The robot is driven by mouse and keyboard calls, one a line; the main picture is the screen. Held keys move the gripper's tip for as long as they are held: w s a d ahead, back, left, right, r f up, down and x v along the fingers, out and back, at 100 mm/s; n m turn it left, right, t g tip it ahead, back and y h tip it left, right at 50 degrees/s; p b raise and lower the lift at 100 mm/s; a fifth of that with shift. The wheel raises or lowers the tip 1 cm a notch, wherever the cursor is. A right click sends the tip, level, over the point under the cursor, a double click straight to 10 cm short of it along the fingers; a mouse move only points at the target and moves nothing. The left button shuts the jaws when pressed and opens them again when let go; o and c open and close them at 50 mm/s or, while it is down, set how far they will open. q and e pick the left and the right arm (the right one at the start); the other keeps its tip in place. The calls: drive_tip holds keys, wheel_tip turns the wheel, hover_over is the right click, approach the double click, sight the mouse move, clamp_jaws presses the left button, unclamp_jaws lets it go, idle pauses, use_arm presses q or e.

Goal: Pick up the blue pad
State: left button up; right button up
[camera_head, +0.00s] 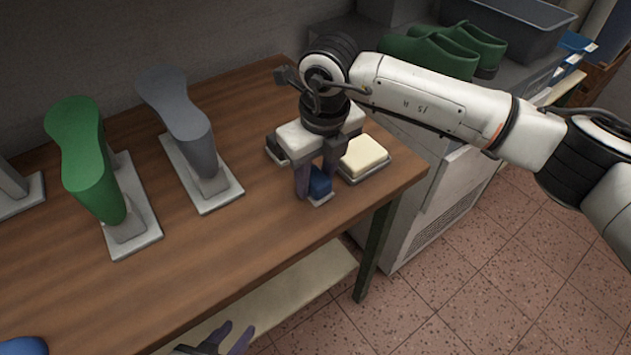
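The blue pad (320,182) sits near the right front edge of the wooden table, with a small pale piece under it. My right gripper (317,181) points down over it, its dark fingers on either side of the pad and partly hiding it. I cannot tell whether the fingers press on it. My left gripper (228,340) is at the bottom edge of the view, in front of the table, with its two purple fingers apart and nothing between them.
A tray with a cream block (363,158) is just right of my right gripper. A green shoe last (85,160) and a grey one (185,120) stand on pale bases to the left. Green clogs (440,50) and a grey bin (520,25) are behind. The table's middle front is clear.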

sight(315, 176)
drive_tip(key=c, duration=0.5)
drive_tip(key=shift+o, duration=0.2)
drive_tip(key=shift+r, duration=0.1)
wheel_tip(315, 176, up, 10)
drive_tip(key=shift+f+b, duration=0.1)
drive_tip(key=shift+b, duration=0.35)
